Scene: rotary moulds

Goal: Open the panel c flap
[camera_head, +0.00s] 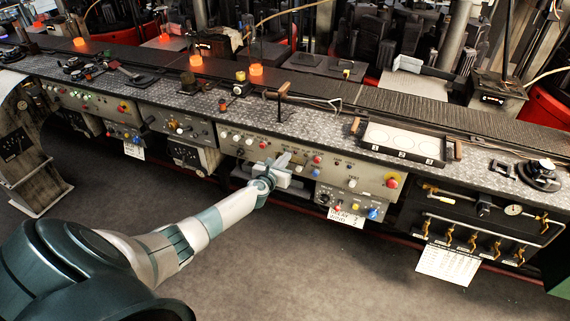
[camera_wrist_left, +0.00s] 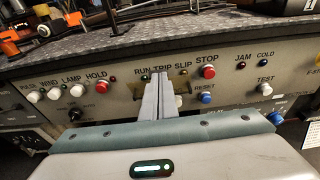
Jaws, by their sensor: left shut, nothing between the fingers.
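My left gripper (camera_head: 284,159) reaches in from the left to the front of the long grey control panel (camera_head: 345,181) below the bench top. In the left wrist view the fingers (camera_wrist_left: 160,76) are shut together, with nothing between them. They point at the panel (camera_wrist_left: 227,77) just below the RUN, TRIP and SLIP labels. A small tan plate (camera_wrist_left: 183,87) shows partly behind the fingers; I cannot tell whether it is the panel c flap or whether the fingers touch it. No panel letter is readable. My right gripper is not in view.
A red STOP button (camera_wrist_left: 208,71) and a blue RESET button (camera_wrist_left: 205,97) sit right of the fingers. White knobs (camera_wrist_left: 53,94) are to the left. The floor in front is clear.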

